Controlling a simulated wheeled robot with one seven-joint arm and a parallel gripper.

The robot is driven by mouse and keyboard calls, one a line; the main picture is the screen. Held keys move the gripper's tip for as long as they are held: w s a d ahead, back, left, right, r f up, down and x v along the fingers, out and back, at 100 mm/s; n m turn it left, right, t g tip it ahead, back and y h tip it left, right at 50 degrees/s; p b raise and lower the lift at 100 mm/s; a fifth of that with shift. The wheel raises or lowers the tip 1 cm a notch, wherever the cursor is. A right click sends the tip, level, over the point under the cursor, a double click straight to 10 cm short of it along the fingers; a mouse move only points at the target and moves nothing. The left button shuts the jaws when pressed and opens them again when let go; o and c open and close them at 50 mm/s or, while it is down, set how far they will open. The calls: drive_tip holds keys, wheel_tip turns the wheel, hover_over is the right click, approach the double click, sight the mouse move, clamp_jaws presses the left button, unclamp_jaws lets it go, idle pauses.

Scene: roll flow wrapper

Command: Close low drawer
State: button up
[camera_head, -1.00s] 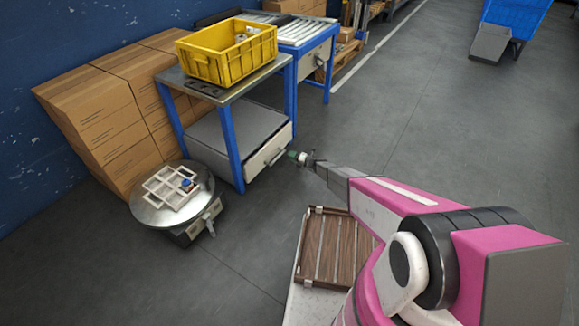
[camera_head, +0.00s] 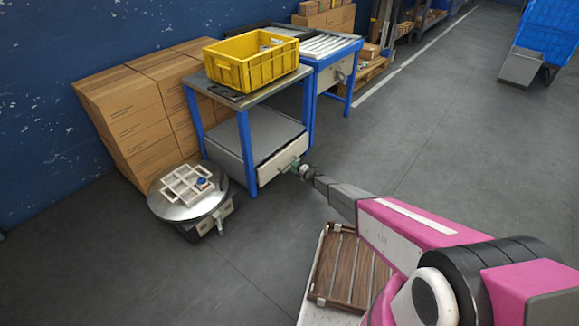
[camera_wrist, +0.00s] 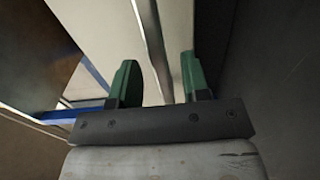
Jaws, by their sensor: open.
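The low drawer (camera_head: 268,172) is under the blue-legged table (camera_head: 243,98), with its pale front facing my arm. In the head view its front looks close to the table frame; I cannot tell how far out it stands. My gripper (camera_head: 297,168) is at the drawer front, by its handle. In the wrist view my gripper (camera_wrist: 160,85) is open, with two green fingers on either side of the drawer's metal handle bar (camera_wrist: 153,50). The pale drawer front (camera_wrist: 178,30) lies just beyond the fingers. Contact with the bar is not clear.
A yellow crate (camera_head: 257,60) stands on the table. A round metal stand (camera_head: 190,208) with a white divided tray (camera_head: 186,185) is left of the drawer. Cardboard boxes (camera_head: 125,115) are stacked along the wall. The floor to the right (camera_head: 430,120) is clear.

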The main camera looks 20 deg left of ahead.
drive_tip(key=shift+x, duration=1.95)
